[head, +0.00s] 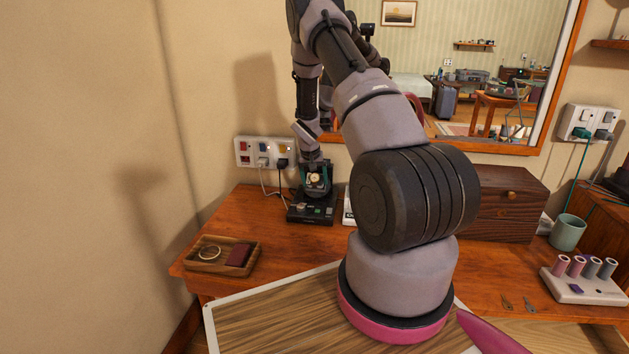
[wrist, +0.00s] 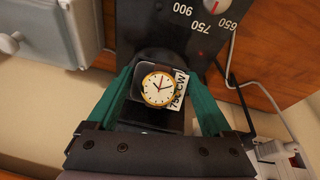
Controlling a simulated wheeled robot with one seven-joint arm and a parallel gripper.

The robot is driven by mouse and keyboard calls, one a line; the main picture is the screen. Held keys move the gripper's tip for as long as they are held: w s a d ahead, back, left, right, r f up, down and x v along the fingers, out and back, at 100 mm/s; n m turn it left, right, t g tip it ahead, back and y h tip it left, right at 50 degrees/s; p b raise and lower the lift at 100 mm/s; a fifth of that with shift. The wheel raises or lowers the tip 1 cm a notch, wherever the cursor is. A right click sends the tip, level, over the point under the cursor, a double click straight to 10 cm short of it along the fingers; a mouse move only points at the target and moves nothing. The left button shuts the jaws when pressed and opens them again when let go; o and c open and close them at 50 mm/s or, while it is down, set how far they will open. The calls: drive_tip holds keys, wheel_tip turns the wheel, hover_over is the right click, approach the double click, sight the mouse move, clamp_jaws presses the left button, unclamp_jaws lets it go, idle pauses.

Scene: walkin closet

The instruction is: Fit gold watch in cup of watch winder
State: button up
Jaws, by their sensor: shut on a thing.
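The gold watch (wrist: 158,88), with a white round dial, sits between the teal fingers of my gripper (wrist: 160,78) in the wrist view. My gripper is shut on the watch and the dark piece around it. In the head view the watch (head: 315,180) is small and pale between the fingers of my gripper (head: 316,176), at the black watch winder (head: 311,212). The winder (wrist: 180,40) also shows in the wrist view, with printed numbers and a white label beside the watch. The cup is mostly hidden; I cannot tell whether the watch is seated in it.
A wall socket panel (head: 262,152) with plugs and cables is close behind the winder. A wooden tray (head: 216,268) holds a ring-shaped item. A brown wooden box (head: 508,205), a green cup (head: 567,232) and a white spool stand (head: 583,287) are to the right.

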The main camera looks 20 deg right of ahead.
drive_tip(key=shift+d+f, duration=0.1)
drive_tip(key=shift+f, duration=0.15)
idle(0.4)
drive_tip(key=shift+w+d, duration=0.2)
drive_tip(key=shift+d, duration=0.15)
idle(0.6)
drive_tip(key=o, duration=1.2)
drive_tip(key=shift+o, duration=0.2)
drive_tip(key=v, duration=1.1)
drive_tip(key=shift+a, duration=0.45)
drive_tip(key=shift+s+r, duration=0.1)
drive_tip(key=shift+r, duration=0.05)
